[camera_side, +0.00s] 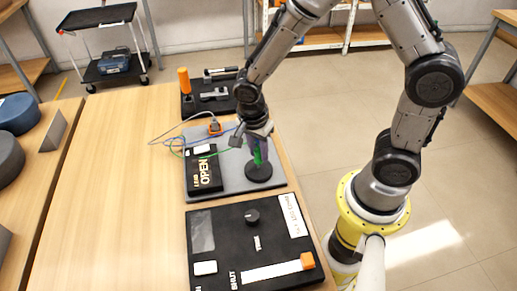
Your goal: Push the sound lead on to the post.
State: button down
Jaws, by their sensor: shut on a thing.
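My gripper (256,143) is low over the right part of a grey board, with its jaws shut. A small green piece (257,157), which I take to be the end of the sound lead, shows at the fingertips. Thin green and blue wires run left from there. Just below is a round black base (258,174), which appears to belong to the post. The post itself is mostly hidden by the gripper and the green piece. I cannot tell whether the lead touches the post or sits on it.
A black panel with a knob (252,217) is in front. A black tool board (196,106) lies behind. The table's left side (110,190) is clear.

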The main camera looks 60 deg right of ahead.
jog(key=shift+f, duration=0.6)
jog(key=shift+f, duration=0.35)
jog(key=shift+f, duration=0.35)
jog(key=shift+f, duration=0.1)
jog(key=c, duration=0.6)
grip_release()
